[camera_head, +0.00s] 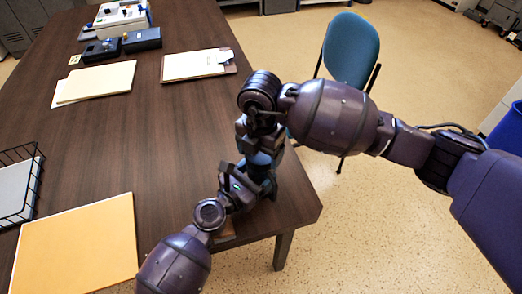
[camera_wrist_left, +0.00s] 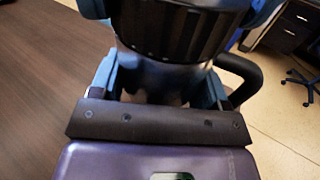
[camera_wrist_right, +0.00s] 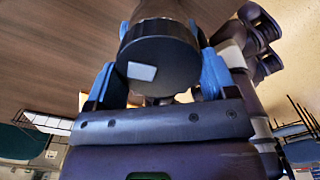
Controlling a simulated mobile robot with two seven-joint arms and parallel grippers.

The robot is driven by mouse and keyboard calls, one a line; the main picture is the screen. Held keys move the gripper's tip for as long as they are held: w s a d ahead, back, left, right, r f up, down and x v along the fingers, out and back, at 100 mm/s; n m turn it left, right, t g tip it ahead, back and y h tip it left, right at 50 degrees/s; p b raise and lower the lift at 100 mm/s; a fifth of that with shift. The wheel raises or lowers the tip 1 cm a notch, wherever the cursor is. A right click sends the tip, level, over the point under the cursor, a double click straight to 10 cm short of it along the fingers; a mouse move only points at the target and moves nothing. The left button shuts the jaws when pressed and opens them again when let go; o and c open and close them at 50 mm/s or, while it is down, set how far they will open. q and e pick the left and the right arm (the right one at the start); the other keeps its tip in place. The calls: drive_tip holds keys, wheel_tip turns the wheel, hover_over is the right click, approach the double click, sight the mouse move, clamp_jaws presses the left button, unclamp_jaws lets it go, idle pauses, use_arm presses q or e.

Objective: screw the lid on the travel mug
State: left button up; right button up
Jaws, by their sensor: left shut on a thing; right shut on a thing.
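The travel mug (camera_wrist_left: 160,78) is grey-blue with a black handle (camera_wrist_left: 240,78), which shows on the right in the left wrist view. My left gripper (camera_wrist_left: 160,92) is shut around its body. The ribbed black lid (camera_wrist_left: 170,30) is at the mug's mouth, in line with it. In the right wrist view the lid (camera_wrist_right: 158,62) shows its round black top with a pale rectangular patch. My right gripper (camera_wrist_right: 158,85) is shut on the lid. In the head view my right gripper (camera_head: 258,146) is above my left one, and the arms largely hide mug and lid. I cannot tell how far the threads engage.
The grippers are near the dark wooden table's (camera_head: 165,130) right corner. A yellow envelope (camera_head: 75,245), wire tray (camera_head: 18,185), folders (camera_head: 95,82) and clipboard (camera_head: 198,65) lie leftward and farther back. A blue chair (camera_head: 350,50) stands beyond the right edge. The table's middle is clear.

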drive_tip(key=shift+m, duration=0.3)
drive_tip(key=o, duration=0.8)
drive_tip(key=shift+o, duration=0.2)
drive_tip(key=shift+r, duration=2.25)
drive_tip(key=shift+r, duration=0.1)
